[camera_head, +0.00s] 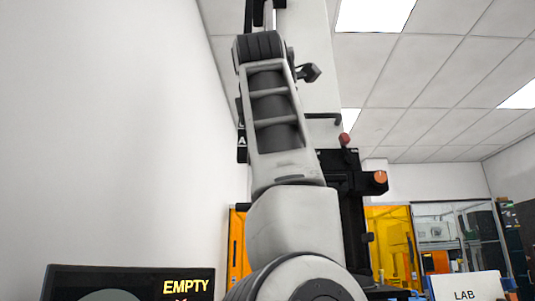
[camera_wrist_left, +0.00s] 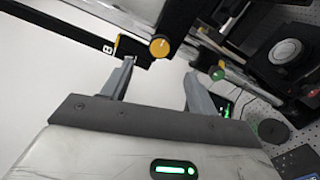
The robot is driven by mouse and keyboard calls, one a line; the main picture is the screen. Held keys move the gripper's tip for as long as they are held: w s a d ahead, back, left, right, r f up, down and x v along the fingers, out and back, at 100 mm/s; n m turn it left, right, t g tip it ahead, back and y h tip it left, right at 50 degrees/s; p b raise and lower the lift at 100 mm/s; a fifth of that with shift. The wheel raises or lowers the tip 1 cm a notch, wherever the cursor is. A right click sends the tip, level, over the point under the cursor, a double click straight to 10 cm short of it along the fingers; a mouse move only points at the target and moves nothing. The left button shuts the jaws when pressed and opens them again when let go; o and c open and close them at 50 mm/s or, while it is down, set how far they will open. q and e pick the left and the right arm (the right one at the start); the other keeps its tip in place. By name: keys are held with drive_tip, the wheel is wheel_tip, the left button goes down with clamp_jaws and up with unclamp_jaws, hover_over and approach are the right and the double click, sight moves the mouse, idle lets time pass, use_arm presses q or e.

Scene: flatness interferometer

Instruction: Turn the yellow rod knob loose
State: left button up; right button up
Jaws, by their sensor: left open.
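In the left wrist view a round yellow knob (camera_wrist_left: 160,46) sits on a dark bar, just beyond the gap between my fingertips. In the head view my raised arm fills the middle, and I cannot make out the yellow knob or the fingertips. My right gripper does not show.
A green knob (camera_wrist_left: 218,73) is right of the right finger. A dark stage with a round lens (camera_wrist_left: 285,52) and a perforated board lie farther right. The head view shows a red knob (camera_head: 346,139), an orange knob (camera_head: 380,176) and a screen reading "EMPTY" (camera_head: 130,283).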

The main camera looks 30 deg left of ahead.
use_arm(q)
drive_tip(key=v, duration=0.5)
drive_tip(key=shift+s+d+b, duration=0.1)
drive_tip(key=shift+s+b, duration=0.05)
drive_tip(key=shift+b, duration=0.25)
